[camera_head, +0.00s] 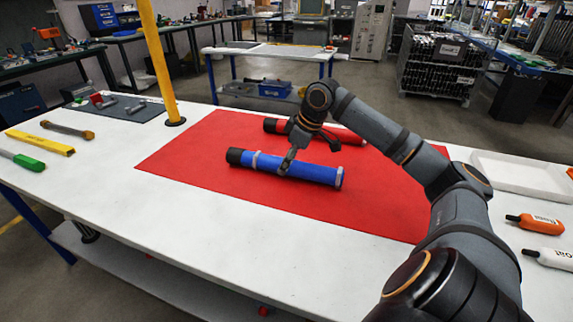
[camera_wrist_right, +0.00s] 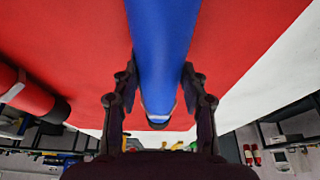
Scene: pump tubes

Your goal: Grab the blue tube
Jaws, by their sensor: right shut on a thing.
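The blue tube (camera_head: 312,172) lies on the red mat (camera_head: 195,150), with a dark cap at its left end and a pale band near each end. My right gripper (camera_head: 286,166) is at the middle of the tube, shut on it. In the right wrist view the blue tube (camera_wrist_right: 160,50) runs between the two fingers of my right gripper (camera_wrist_right: 160,95), one on each side. A red tube (camera_head: 345,135) lies behind the blue one, partly hidden by my right wrist. It also shows at the left of the right wrist view (camera_wrist_right: 28,95). My left gripper is not in view.
A yellow post (camera_head: 157,60) stands on the white table (camera_head: 130,210) left of the mat. A white tray (camera_head: 525,176) and orange (camera_head: 535,223) and white bottles (camera_head: 550,258) are at the right.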

